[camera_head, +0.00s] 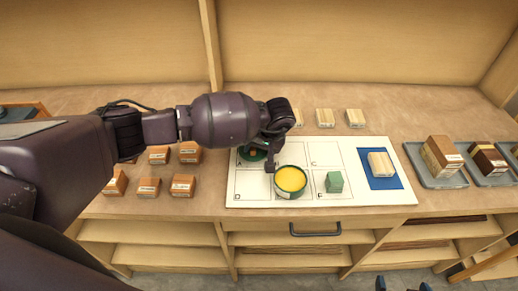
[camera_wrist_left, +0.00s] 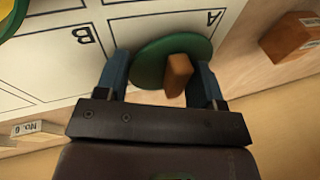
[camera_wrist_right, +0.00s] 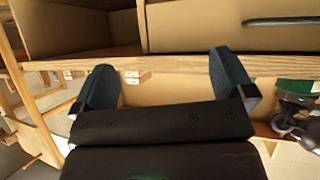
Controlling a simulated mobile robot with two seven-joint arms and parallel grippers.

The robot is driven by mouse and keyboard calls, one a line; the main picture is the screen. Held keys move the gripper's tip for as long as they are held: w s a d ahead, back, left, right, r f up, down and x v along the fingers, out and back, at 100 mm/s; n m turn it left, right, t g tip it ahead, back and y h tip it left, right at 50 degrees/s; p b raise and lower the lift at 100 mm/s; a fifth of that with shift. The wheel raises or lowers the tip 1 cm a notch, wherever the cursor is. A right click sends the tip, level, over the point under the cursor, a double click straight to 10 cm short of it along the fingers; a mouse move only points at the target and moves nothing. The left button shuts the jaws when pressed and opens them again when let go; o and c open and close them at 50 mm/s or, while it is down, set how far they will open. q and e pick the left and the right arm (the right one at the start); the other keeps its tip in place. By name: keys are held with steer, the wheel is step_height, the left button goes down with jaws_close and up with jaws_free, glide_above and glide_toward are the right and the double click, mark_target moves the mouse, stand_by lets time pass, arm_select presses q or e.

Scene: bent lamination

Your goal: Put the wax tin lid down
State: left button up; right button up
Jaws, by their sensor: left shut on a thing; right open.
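The wax tin lid (camera_head: 250,154) is a green disc with a brown wooden block on top, over square A of the white board (camera_head: 408,190). In the left wrist view, the lid (camera_wrist_left: 148,62) lies between the fingers of my left gripper (camera_wrist_left: 160,78), which is shut on it. I cannot tell whether the lid touches the board. My right gripper (camera_wrist_right: 172,85) is open and empty, low in front of the bench.
A green block (camera_head: 334,182) stands on the board, right of the tin. A pale wood block (camera_head: 381,163) lies on a blue patch. Several brown blocks (camera_head: 160,154) sit left, pale blocks behind, and trays (camera_head: 438,180) with blocks right. A drawer handle (camera_head: 315,231) is below.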

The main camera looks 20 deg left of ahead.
arm_select(q)
steer(key=shift+s+f, duration=0.2)
steer(key=shift+f, duration=0.2)
steer(key=o, duration=0.6)
steer(key=shift+s+f, duration=0.1)
steer(key=shift+f, duration=0.05)
arm_select(e)
steer(key=shift+w+a+r, duration=0.1)
steer(key=shift+w+r, duration=0.1)
arm_select(q)
steer(key=shift+r+p, duration=0.45)
steer(key=shift+p, duration=0.05)
steer(key=v, duration=0.6)
steer(key=shift+w+r+b, duration=0.1)
steer(key=shift+w+b, duration=0.2)
steer(key=shift+w, duration=0.05)
steer(key=v, duration=0.6)
steer(key=shift+r+b, duration=0.25)
steer(key=shift+b, duration=0.1)
arm_select(e)
steer(key=shift+w+f, duration=0.2)
